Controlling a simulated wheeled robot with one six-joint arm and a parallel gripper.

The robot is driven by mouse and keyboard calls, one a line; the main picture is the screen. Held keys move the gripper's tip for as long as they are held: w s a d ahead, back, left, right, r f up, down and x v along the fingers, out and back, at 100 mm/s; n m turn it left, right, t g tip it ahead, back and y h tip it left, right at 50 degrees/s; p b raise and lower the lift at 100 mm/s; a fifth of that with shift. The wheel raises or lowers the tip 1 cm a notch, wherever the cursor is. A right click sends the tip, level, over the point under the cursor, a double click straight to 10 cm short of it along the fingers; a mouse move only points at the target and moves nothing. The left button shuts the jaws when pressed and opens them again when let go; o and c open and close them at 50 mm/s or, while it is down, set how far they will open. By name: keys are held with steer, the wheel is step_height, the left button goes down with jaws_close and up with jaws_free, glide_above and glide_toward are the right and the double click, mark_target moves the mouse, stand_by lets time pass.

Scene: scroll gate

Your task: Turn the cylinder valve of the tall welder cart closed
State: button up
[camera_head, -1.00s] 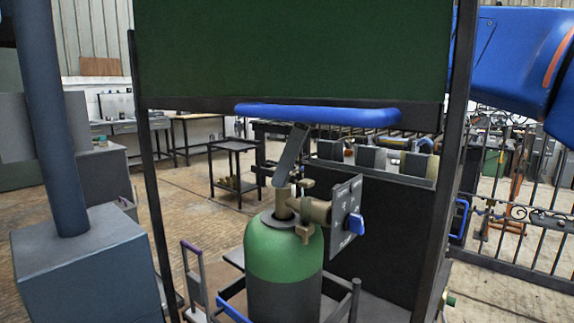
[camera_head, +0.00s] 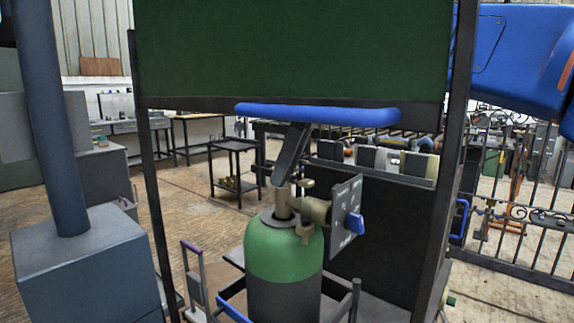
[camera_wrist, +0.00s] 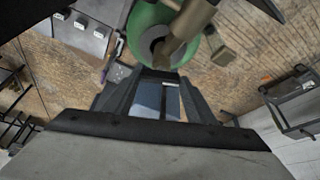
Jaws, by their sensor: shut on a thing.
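The green-topped gas cylinder (camera_head: 284,255) stands upright on the tall welder cart (camera_head: 443,170), with a brass valve body (camera_head: 314,210) on top. My gripper (camera_head: 284,186) comes down from behind the cart's blue handle bar as a dark, tilted finger; its tips meet the top of the brass cylinder valve (camera_head: 283,204). In the wrist view my gripper (camera_wrist: 158,74) reaches to the cylinder's green shoulder (camera_wrist: 128,32), and is shut on the valve top. The gripped part is mostly hidden by the fingers. The brass body (camera_wrist: 187,35) also shows there.
The blue handle bar (camera_head: 318,115) and green board (camera_head: 290,50) stand above the valve. A panel with a blue knob (camera_head: 355,223) sits right of it. A blue-grey box with a post (camera_head: 80,265) stands at left, a railing (camera_head: 520,245) at right.

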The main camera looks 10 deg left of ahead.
steer(key=shift+s+m+t, duration=0.15)
steer(key=shift+m+t, duration=0.75)
steer(key=shift+m, duration=1.3)
steer(key=o, duration=1)
steer(key=shift+o, duration=0.2)
steer(key=a+v, duration=0.1)
steer(key=v, duration=1.6)
steer(key=shift+r, duration=0.35)
steer(key=shift+d, duration=0.15)
